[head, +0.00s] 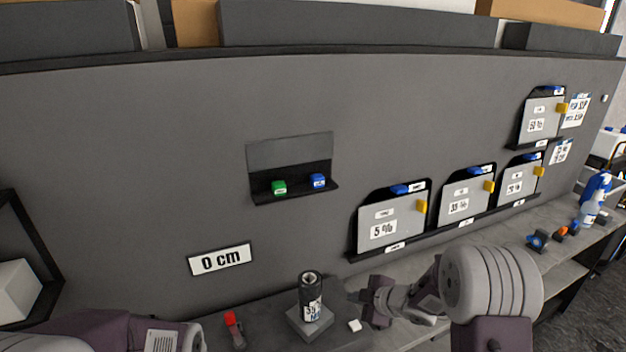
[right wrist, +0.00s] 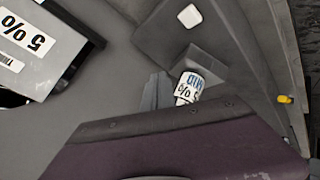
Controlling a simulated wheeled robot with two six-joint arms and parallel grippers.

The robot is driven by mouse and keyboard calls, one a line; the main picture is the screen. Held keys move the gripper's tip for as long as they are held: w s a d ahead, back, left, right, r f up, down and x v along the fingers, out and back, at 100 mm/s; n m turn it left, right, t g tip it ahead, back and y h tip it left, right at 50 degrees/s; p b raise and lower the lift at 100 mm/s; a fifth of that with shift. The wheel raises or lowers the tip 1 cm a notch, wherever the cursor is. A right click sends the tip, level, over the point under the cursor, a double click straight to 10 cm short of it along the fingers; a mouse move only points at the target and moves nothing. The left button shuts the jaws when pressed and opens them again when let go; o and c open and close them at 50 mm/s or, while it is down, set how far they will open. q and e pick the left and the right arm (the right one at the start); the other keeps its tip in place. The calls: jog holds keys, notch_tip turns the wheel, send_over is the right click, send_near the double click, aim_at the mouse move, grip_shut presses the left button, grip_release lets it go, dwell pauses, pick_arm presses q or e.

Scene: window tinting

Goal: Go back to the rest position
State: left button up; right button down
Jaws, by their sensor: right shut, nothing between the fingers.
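My right gripper (head: 352,296) reaches in from the right, low over the bench. It is shut and empty, just right of a dark roll (head: 311,290) with a white label reading 35. The roll stands upright on a grey block (head: 310,321). In the right wrist view a white label with blue print (right wrist: 188,88) shows close by the purple gripper body, which hides much of the lower picture. My left arm enters at the lower left of the head view; its gripper is not visible.
A small white block (head: 355,325) and a red-handled tool (head: 233,326) lie on the bench. A wall shelf (head: 290,170) holds a green and a blue item. A 5 % panel (head: 392,222) and other panels hang at right. A spray bottle (head: 588,208) stands far right.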

notch_tip(320, 180, up, 7)
jog(key=s+m+t+h, duration=0.1)
jog(key=s+m+h, duration=0.1)
jog(key=m, duration=0.2)
jog(key=s+d+f+m+g+h, duration=0.1)
jog(key=s+f+m+g, duration=0.1)
jog(key=s+m, duration=0.2)
jog(key=s+d+f+m+g+h, duration=0.1)
jog(key=s+f+m+g, duration=0.2)
jog(key=s, duration=0.8)
jog(key=s+d+f+m+g, duration=0.1)
jog(key=s+f+m+g, duration=0.1)
jog(key=s+m, duration=0.3)
jog(key=shift+s+d+f+g+h, duration=0.2)
jog(key=shift+s+g+h, duration=0.25)
jog(key=shift+s, duration=0.75)
jog(key=shift+s+d+r, duration=0.1)
